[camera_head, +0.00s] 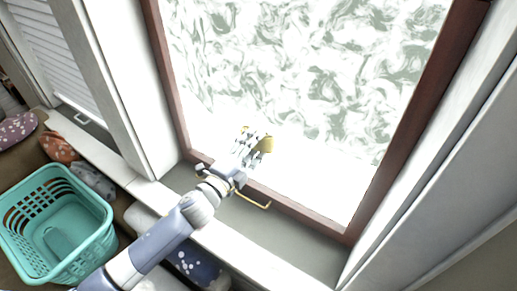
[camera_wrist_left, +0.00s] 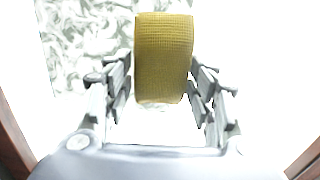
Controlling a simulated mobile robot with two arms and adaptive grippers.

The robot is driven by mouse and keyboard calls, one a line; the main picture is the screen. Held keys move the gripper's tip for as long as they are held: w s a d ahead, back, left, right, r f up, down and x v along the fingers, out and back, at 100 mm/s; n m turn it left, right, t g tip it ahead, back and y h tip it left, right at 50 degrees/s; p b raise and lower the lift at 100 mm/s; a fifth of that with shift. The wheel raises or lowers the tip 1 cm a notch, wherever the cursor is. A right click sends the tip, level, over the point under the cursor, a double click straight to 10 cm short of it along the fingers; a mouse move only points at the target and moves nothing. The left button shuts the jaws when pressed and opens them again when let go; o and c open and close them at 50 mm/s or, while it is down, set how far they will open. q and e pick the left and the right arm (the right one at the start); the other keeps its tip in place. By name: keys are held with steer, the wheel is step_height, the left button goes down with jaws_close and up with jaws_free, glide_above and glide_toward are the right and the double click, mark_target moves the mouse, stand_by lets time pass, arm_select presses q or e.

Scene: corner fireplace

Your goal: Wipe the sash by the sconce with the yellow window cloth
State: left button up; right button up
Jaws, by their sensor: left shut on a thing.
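The yellow window cloth (camera_wrist_left: 164,58) is between the fingers of my left gripper (camera_wrist_left: 161,95) in the left wrist view, and it looks like a thick folded pad. In the head view the cloth (camera_head: 266,144) shows at the tip of my left gripper (camera_head: 250,143), in front of the lower part of the window pane. The window sash (camera_head: 296,209) has a reddish-brown frame around a bright, swirl-patterned pane (camera_head: 310,60). I cannot tell whether the cloth touches the pane. No sconce shows. My right gripper is not in view.
A brass handle (camera_head: 254,201) sits at the bottom rail of the sash. A teal basket (camera_head: 58,222) stands at the lower left, beside cushions (camera_head: 60,148). A white post (camera_head: 120,85) and a shuttered window (camera_head: 52,50) are to the left.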

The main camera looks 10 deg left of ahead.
arm_select(q)
steer(key=shift+w+a+r, duration=0.1)
steer(key=shift+w+a, duration=0.1)
steer(key=shift+a, duration=0.25)
steer(key=shift+w+a+r, duration=0.1)
steer(key=shift+w+a, duration=0.05)
steer(key=shift+a, duration=0.25)
steer(key=shift+v, duration=2.85)
steer(key=shift+d+f, duration=0.1)
steer(key=shift+f, duration=0.1)
steer(key=shift+v, duration=1.55)
